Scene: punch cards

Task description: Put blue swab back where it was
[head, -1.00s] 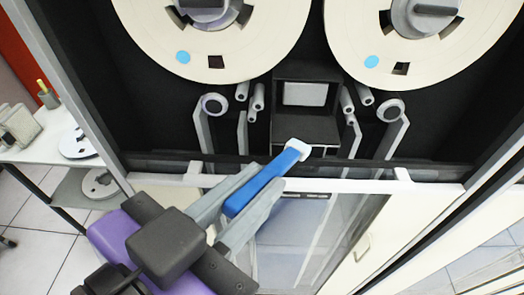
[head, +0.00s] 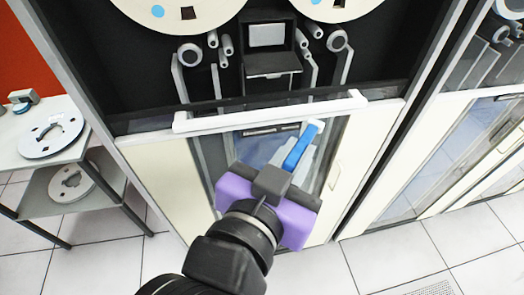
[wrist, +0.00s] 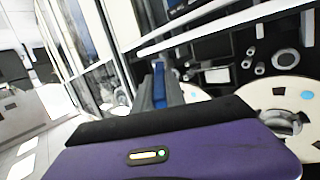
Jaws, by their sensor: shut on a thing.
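The blue swab (head: 300,148) has a blue handle and a white tip. My gripper (head: 303,158) is shut on its handle, with the white tip pointing up and away from me. It is held in front of the lower glass door of the tape cabinet, below the white rail. In the wrist view the blue swab (wrist: 158,72) shows as a short strip between the grey fingers, and its tip is hard to make out. I cannot tell which spot the swab came from.
The tape cabinet has a white rail (head: 270,112) and reels above my gripper. At left, a table (head: 20,155) holds a reel (head: 52,137) and a small grey device (head: 22,98), with another reel (head: 72,182) on its lower shelf.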

